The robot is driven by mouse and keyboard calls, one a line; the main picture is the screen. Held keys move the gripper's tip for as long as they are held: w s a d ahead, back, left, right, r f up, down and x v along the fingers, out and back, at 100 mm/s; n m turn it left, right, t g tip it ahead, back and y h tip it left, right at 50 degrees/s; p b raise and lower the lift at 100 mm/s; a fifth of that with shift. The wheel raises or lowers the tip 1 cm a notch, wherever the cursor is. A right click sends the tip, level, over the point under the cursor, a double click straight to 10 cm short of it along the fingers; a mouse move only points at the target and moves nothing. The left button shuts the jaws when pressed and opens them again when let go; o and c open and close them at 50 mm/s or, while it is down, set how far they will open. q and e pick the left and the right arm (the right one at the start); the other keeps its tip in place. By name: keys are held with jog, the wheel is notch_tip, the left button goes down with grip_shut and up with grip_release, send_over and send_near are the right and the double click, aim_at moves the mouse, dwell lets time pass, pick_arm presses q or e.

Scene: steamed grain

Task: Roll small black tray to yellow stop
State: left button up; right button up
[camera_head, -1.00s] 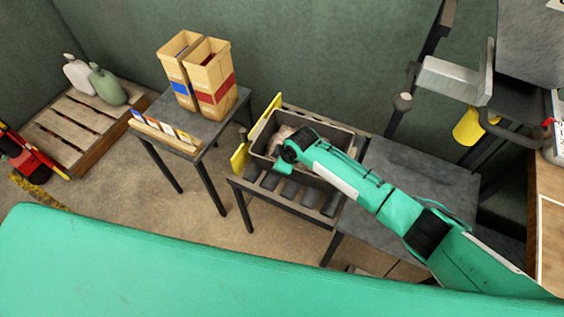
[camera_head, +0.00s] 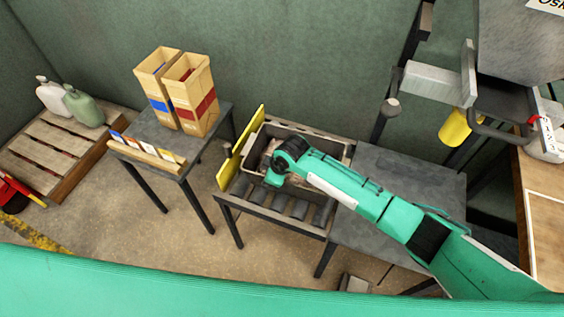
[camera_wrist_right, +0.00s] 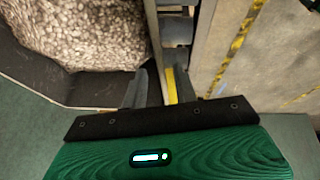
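The small black tray (camera_head: 345,155), filled with pale grain, sits on the roller table in the head view. The yellow stop (camera_head: 229,175) stands upright at the table's left end, close to the tray's left wall. My right gripper (camera_head: 278,177) is over the tray's left part; its fingers are hard to make out there. In the right wrist view the fingers (camera_wrist_right: 157,85) are a little apart, one on the grain side of the tray's wall (camera_wrist_right: 153,40) and one outside it. A yellow strip shows between wall and outer finger. My left gripper is not in view.
The rollers (camera_head: 280,203) show in front of the tray. A grey table (camera_head: 400,200) adjoins on the right. A small table (camera_head: 205,145) with two tall boxes (camera_head: 195,110) and a card rack (camera_head: 148,155) stands left. Floor is clear between them.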

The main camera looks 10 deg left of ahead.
jog(key=v, duration=1.1)
jog(key=shift+r, duration=0.25)
jog(key=shift+s+d, duration=0.15)
